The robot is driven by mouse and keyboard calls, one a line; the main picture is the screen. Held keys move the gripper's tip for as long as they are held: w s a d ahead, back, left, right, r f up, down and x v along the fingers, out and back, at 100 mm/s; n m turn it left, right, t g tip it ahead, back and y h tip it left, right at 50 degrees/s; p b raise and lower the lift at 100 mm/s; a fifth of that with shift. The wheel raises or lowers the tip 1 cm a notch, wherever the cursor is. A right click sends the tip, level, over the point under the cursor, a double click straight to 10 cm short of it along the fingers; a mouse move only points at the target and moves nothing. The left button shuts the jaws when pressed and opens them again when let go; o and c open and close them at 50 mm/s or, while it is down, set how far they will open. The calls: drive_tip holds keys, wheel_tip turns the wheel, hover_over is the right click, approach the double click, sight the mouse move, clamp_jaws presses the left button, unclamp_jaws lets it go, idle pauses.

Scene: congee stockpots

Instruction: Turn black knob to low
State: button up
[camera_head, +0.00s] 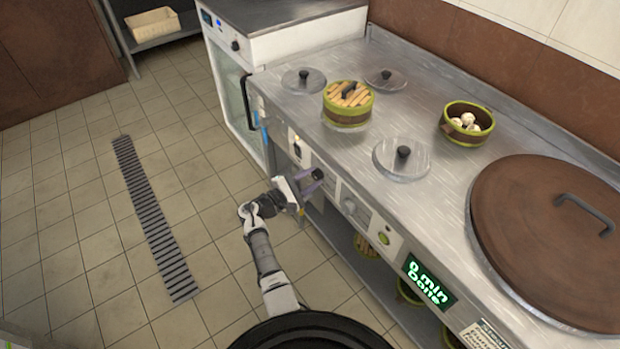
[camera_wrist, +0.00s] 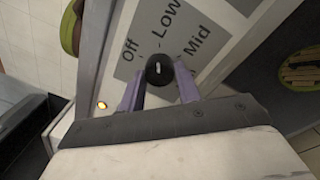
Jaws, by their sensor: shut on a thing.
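The black knob (camera_wrist: 158,70) sits on a grey dial plate printed Off, Low and Mid (camera_wrist: 170,38) in the wrist view. Its small white mark runs about upright in that view, roughly toward the Low side; the exact setting is hard to tell. My gripper (camera_wrist: 158,84) has its two purple fingers on either side of the knob and is shut on it. In the head view my gripper (camera_head: 309,182) reaches the front panel of the steel counter, and the black knob (camera_head: 318,174) shows at its fingertips.
A green display (camera_head: 429,281) reads "0 min Done". An orange light (camera_wrist: 102,104) glows near the knob. Steamer baskets (camera_head: 346,117) and a large brown lid (camera_head: 535,230) are on top. Floor at left is clear.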

drive_tip(key=o, duration=1)
drive_tip(key=b+v, duration=0.2)
drive_tip(key=v, duration=1.2)
drive_tip(key=shift+w, duration=0.1)
